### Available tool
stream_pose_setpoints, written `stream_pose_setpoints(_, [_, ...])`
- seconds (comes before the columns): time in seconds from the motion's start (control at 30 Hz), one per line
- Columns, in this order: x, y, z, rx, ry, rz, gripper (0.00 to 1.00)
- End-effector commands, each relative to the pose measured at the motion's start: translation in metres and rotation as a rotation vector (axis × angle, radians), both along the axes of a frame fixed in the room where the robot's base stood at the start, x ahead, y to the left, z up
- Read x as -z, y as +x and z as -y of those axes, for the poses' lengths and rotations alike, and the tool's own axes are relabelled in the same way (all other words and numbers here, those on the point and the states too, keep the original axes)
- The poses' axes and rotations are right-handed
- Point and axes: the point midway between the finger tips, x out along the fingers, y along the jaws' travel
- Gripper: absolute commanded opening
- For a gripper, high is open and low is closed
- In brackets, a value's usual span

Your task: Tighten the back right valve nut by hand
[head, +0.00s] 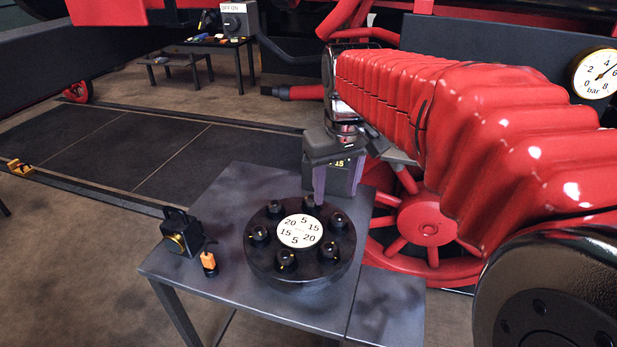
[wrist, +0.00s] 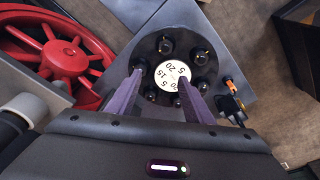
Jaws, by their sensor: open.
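A round black valve cover (head: 262,262) lies on a dark table, with several black nuts around a white disc (head: 300,231) numbered 5, 15 and 20. One nut (head: 338,221) sits at the cover's right rear side, and another nut (head: 309,202) sits at its back edge, close to a purple finger. My gripper (head: 324,197) points down over the back of the cover, its fingers apart and holding nothing. In the wrist view, the open purple fingers (wrist: 158,74) reach over the cover (wrist: 184,39) on either side of the disc. Contact with any nut cannot be told.
A small black lamp (head: 180,232) and an orange-and-black item (head: 209,262) stand left of the cover on the table (head: 225,195). A red spoked wheel (head: 425,221) is behind at right. A pressure gauge (head: 595,73) is upper right.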

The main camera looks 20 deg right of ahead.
Motion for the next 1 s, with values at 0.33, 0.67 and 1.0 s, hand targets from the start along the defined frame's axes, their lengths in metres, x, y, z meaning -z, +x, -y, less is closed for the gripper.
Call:
stream_pose_setpoints(0.33, [0.011, 0.05, 0.027, -0.016, 0.007, -0.093, 0.47])
stream_pose_setpoints(0.67, [0.027, 0.087, 0.051, -0.034, 0.018, -0.165, 0.47])
stream_pose_setpoints(1.0, [0.03, 0.092, 0.055, -0.037, 0.021, -0.178, 0.47])
